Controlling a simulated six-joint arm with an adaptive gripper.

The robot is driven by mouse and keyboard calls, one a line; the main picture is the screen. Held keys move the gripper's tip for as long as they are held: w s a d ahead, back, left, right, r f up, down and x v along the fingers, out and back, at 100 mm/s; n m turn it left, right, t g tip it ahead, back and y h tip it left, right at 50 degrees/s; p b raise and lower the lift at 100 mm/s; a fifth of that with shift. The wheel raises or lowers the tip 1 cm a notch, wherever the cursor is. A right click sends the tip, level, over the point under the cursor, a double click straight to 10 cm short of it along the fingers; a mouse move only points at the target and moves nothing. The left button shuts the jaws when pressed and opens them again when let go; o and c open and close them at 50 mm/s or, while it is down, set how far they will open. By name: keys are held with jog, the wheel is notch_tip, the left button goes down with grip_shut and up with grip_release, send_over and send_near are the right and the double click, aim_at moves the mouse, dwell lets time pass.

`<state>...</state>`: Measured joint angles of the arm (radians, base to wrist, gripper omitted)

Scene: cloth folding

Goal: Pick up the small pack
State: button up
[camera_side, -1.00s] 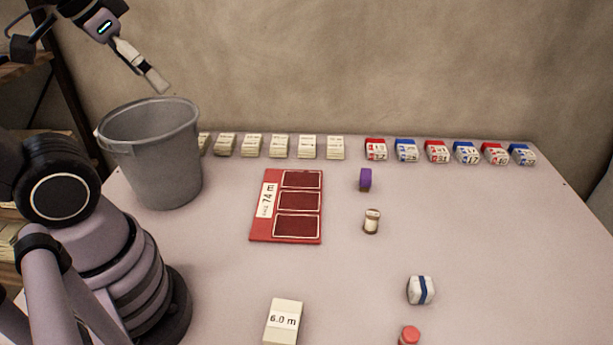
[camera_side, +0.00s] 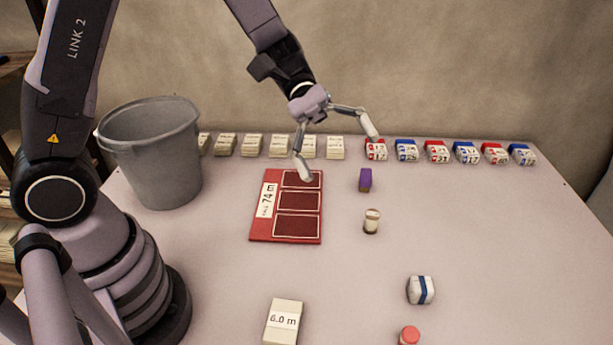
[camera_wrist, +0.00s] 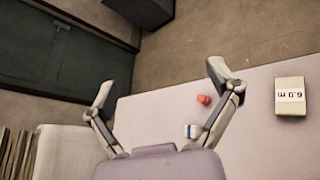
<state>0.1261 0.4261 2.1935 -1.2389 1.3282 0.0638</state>
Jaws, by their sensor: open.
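A small white pack with a blue band (camera_side: 421,290) lies on the table (camera_side: 510,230) at the front right. It also shows in the wrist view (camera_wrist: 192,131), beside the right finger. My gripper (camera_side: 339,153) is open and empty, its fingers spread wide. It hangs above the back of the table, over the far end of the red board, well apart from the banded pack. Both fingers show in the wrist view (camera_wrist: 163,82) with nothing between them. Rows of white packs (camera_side: 279,146) and red- or blue-topped packs (camera_side: 437,151) line the back edge.
A grey bin (camera_side: 155,165) stands at the left. The red board (camera_side: 286,237) has three dark panels. A purple block (camera_side: 365,180), a small jar (camera_side: 371,221), a red-capped item (camera_side: 409,336) and a "6.0 m" box (camera_side: 283,322) stand apart. The right side is mostly clear.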

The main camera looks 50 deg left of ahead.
jog(key=w+d+f+n+t+h, duration=0.2)
jog(key=w+d+f+n+h, duration=0.15)
jog(key=w+f+n, duration=0.2)
jog(key=n+t, duration=0.9)
send_over(410, 279)
jog(key=v, duration=0.5)
notch_tip(410, 279, down, 18)
notch_tip(410, 279, down, 8)
jog(key=shift+r, duration=0.15)
jog(key=shift+d+f, duration=0.25)
jog(key=x, duration=0.7)
jog(key=shift+d+r, duration=0.1)
jog(key=c, duration=1.3)
